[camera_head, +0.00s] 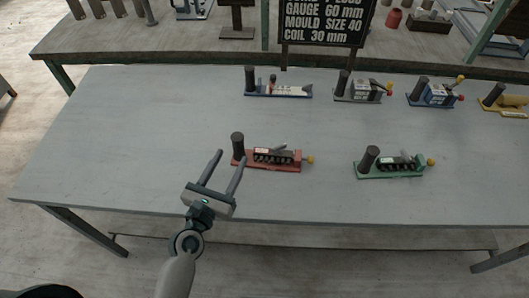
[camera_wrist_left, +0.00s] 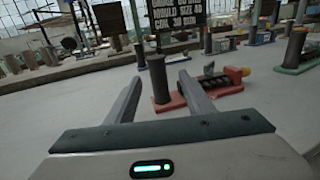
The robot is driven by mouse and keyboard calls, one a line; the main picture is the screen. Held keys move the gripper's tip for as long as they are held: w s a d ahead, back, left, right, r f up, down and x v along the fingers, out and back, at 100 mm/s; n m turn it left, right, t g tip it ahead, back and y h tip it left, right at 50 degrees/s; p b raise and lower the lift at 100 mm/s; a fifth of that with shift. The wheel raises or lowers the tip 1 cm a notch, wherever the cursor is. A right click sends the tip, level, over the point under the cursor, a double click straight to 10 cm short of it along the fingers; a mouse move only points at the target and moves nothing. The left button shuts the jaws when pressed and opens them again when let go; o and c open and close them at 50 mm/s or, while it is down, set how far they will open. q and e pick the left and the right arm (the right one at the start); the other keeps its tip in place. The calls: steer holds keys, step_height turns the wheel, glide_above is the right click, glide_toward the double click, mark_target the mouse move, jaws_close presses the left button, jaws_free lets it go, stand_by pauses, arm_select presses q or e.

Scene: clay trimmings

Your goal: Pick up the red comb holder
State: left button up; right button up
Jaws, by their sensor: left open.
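The red comb holder (camera_head: 272,164) lies on the grey table in the head view, left of the table's middle. It has a red base, a dark upright cylinder at its left end, a dark toothed row and an orange knob at its right end. My left gripper (camera_head: 225,158) is open and empty, with its fingers pointing toward the holder's cylinder end; the right finger is close beside it. In the left wrist view, the red holder (camera_wrist_left: 215,91) shows ahead, its cylinder appearing between the fingertips (camera_wrist_left: 157,85). I cannot tell whether they touch. My right gripper is not in view.
A green holder (camera_head: 392,170) lies right of the red one. Behind stand a blue-and-white holder (camera_head: 280,91), a grey one (camera_head: 362,91), a blue one (camera_head: 434,95) and a yellow one (camera_head: 505,105). A black sign (camera_head: 325,22) stands at the back. The table's left part is clear.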

mark_target(237, 147)
arm_select(q)
steer(key=p+x, duration=0.1)
steer(key=x, duration=0.5)
steer(key=shift+w+d, duration=0.1)
steer(key=shift+w, duration=0.15)
steer(key=shift+w+r+p, duration=0.25)
steer(key=shift+w+p, duration=0.15)
steer(key=shift+w, duration=0.15)
steer(key=p+x, duration=0.1)
steer(key=x, duration=0.2)
steer(key=shift+r, duration=0.15)
steer(key=shift+w, duration=0.55)
steer(key=shift+c, duration=0.3)
jaws_close()
